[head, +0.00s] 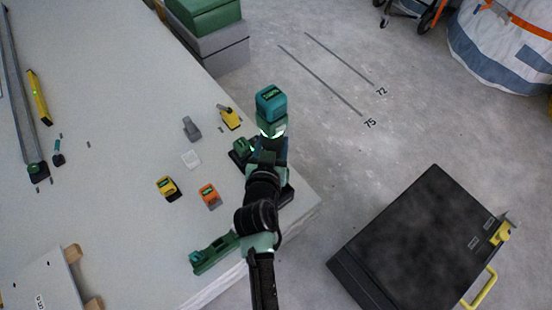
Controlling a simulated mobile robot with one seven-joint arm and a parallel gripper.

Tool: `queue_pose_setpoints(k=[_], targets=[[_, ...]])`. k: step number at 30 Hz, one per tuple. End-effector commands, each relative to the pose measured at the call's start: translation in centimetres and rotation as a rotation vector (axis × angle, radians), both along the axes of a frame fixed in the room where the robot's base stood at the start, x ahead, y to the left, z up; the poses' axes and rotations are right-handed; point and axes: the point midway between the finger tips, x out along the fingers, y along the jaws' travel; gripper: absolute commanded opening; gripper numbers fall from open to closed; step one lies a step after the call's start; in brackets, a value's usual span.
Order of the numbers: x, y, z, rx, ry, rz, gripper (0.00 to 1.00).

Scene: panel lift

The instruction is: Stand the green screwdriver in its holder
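A small dark tool with green parts (57,152) lies at the left of the pale worktop; it may be the green screwdriver, but it is too small to be sure. A long green piece (215,253) with a raised end lies near the worktop's front edge; I cannot tell whether it is the holder. My arm reaches up the middle of the head view over the worktop's right edge. A teal block with a label shows at its far end. My gripper's fingers cannot be made out, and the arm hides part of the worktop beneath it.
The worktop (110,190) carries a yellow bar (39,98), a long grey rail (14,85), a yellow block (168,188), an orange block (210,195) and a yellow tool (229,118). Green and grey boxes (205,15) stand behind. A black case (420,240) stands right, with open floor between.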

Motion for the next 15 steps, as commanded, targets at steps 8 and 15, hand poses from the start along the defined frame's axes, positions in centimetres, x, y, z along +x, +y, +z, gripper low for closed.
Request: queue_pose_setpoints(k=[8,15], targets=[[1.1,0.4,-0.3,0.009,-0.012,-0.011,0.0],[1.1,0.4,-1.3,0.01,-0.011,-0.011,0.0]])
